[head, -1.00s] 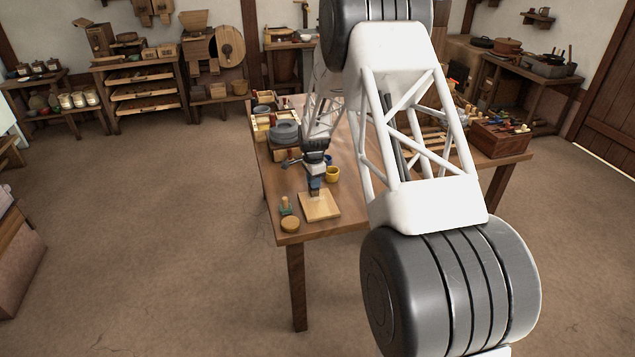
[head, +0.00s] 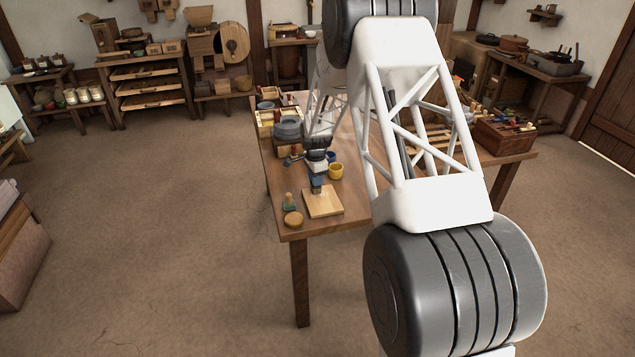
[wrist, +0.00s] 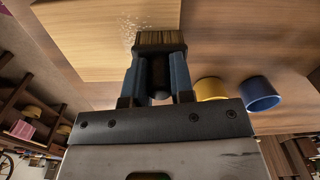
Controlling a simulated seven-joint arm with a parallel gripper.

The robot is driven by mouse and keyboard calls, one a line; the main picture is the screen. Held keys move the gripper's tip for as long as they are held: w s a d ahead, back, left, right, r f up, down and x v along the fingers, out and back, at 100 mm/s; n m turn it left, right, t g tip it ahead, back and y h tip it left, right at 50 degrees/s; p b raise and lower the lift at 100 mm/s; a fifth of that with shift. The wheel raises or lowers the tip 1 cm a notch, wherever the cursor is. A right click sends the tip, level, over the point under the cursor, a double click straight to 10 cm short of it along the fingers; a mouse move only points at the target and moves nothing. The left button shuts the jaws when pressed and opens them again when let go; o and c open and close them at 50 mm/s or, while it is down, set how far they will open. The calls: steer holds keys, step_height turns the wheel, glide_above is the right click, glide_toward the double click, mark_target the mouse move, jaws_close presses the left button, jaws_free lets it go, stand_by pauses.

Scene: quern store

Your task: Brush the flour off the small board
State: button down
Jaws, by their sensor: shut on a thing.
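The small board (wrist: 85,35) is light wood and lies on the table, with a patch of white flour (wrist: 138,20) near the bristles in the wrist view. The bristles are at the board's edge; I cannot tell if they touch it. In the head view my gripper (head: 317,188) is over the far edge of the small board (head: 324,203), and the brush is too small to make out clearly.
A yellow cup (head: 336,171) and a blue cup (wrist: 261,93) stand close beside the gripper. A round wooden piece (head: 293,219) and a green-based stamp-like item (head: 290,202) are left of the board. Grey round stones (head: 288,130) stand farther back on the table (head: 350,212).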

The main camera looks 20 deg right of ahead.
steer(key=shift+w+r, duration=0.2)
steer(key=shift+r, duration=3.85)
steer(key=w+a, duration=0.2)
steer(key=a, duration=0.9)
steer(key=shift+w+r, duration=0.3)
steer(key=shift+w, duration=0.1)
steer(key=shift+f, duration=3.1)
steer(key=shift+f, duration=1.9)
